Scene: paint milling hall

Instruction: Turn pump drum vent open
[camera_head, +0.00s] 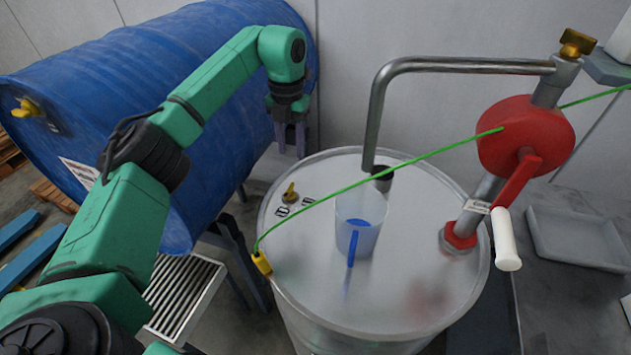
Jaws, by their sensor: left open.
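The pump drum (330,290) is a silver drum with a flat lid, right of centre. A small brass-yellow vent handle (290,192) stands on the lid's left part, with small dark-framed labels (283,211) beside it. Which setting the handle points to is too small to tell. My left gripper (290,138) hangs fingers down, beyond the lid's back left rim and above and behind the vent in the picture. It is open and empty, apart from the vent. My right gripper is not in view.
A red hand pump (525,135) with a white-gripped crank rises at the lid's right; its grey spout (450,65) arches over a translucent jug (360,215). A green cable (400,166) crosses the lid to a yellow clamp (261,262). A blue drum (130,75) lies left.

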